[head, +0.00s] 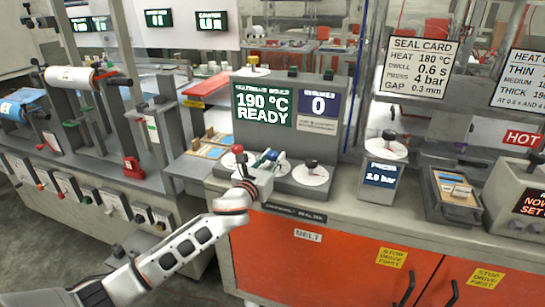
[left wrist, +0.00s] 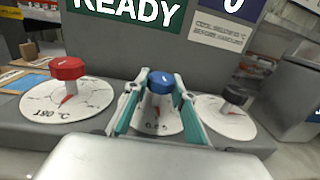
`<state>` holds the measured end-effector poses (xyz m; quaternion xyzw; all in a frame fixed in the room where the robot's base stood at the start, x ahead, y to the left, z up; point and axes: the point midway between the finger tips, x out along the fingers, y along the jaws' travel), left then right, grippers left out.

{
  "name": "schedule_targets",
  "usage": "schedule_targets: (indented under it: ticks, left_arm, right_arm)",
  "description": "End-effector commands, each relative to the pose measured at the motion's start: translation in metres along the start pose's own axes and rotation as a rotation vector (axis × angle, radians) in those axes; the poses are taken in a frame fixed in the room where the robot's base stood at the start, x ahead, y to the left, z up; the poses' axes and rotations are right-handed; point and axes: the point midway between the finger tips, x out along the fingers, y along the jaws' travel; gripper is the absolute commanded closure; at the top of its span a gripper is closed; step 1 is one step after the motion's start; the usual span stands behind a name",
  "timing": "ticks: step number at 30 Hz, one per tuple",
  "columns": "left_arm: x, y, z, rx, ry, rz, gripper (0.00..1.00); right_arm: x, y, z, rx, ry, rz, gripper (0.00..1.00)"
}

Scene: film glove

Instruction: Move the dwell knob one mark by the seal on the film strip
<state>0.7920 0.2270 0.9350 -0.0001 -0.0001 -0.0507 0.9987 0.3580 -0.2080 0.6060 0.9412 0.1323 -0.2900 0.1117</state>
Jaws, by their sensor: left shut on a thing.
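The blue knob (left wrist: 160,82) is the middle one of three on the grey control box and sits on a round white dial (left wrist: 172,122). It also shows in the head view (head: 271,155). My left gripper (head: 262,166) is shut on it, with one teal-lined finger on each side in the left wrist view (left wrist: 159,90). A red pointer shows below the knob; the dial's small lettering is not clearly readable. The screen (head: 264,104) reads 190 °C READY, and a second screen (head: 318,104) reads 0. I cannot pick out a film strip for certain. My right gripper is out of view.
The red knob (left wrist: 67,69) stands close to the left of my fingers, the black knob (left wrist: 234,94) close to the right. The seal card (head: 420,66) lists heat 180 °C, dwell 0.6 s, press 4 bar. A pressure unit (head: 381,174) stands right of the box.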

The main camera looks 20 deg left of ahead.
Motion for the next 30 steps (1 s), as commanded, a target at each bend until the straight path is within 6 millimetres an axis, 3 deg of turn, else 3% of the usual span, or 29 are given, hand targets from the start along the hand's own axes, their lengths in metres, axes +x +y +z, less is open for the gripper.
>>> schedule_targets:
  ticks: [18, 30]
  left_arm:
    - [0.001, -0.003, -0.003, -0.003, 0.004, 0.535, 0.97]
    - [0.000, -0.002, -0.003, 0.000, 0.004, 0.727, 0.97]
  right_arm:
    - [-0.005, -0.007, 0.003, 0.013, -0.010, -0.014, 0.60]
    - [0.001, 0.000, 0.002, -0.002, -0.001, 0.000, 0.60]
